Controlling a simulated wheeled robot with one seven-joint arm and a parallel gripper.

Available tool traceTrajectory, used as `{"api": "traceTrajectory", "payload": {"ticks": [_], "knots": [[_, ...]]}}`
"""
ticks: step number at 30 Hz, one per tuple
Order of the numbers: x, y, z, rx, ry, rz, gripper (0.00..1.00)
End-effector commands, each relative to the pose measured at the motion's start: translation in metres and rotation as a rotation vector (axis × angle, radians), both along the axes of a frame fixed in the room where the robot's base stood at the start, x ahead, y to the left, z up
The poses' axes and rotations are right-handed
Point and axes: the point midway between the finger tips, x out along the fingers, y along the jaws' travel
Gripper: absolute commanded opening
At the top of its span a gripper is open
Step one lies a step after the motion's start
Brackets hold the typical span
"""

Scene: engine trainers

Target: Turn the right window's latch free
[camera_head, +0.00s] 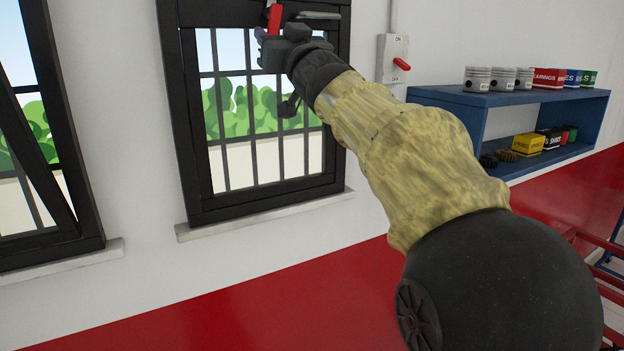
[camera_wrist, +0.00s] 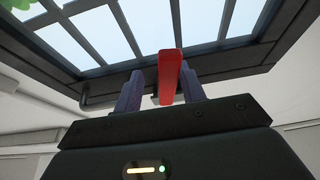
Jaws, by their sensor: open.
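The right window (camera_head: 185,120) has a black frame with bars and looks closed. Its red latch (camera_head: 274,18) shows at the top edge of the head view, upright against the upper part of the frame. My gripper (camera_head: 268,36) is at the latch, at the end of my raised arm. In the wrist view the red latch (camera_wrist: 168,75) stands between the two open fingers of my gripper (camera_wrist: 161,88), nearer the right finger. There is a gap on the left side; contact on the right cannot be told. The latch's base is partly hidden.
A left window (camera_head: 85,190) stands with its sash tilted. A switch box (camera_head: 393,58) with a red lever is on the wall just right of my forearm. A blue shelf (camera_head: 500,98) holding cans and boxes is farther right. A sill (camera_head: 260,212) juts out below the right window.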

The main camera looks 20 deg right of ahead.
Motion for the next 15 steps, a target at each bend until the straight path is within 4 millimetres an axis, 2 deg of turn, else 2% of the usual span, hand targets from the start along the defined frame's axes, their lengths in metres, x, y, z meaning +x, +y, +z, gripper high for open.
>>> {"api": "traceTrajectory", "payload": {"ticks": [15], "knots": [[-0.067, -0.012, -0.031, 0.001, -0.002, -0.002, 0.4]]}}
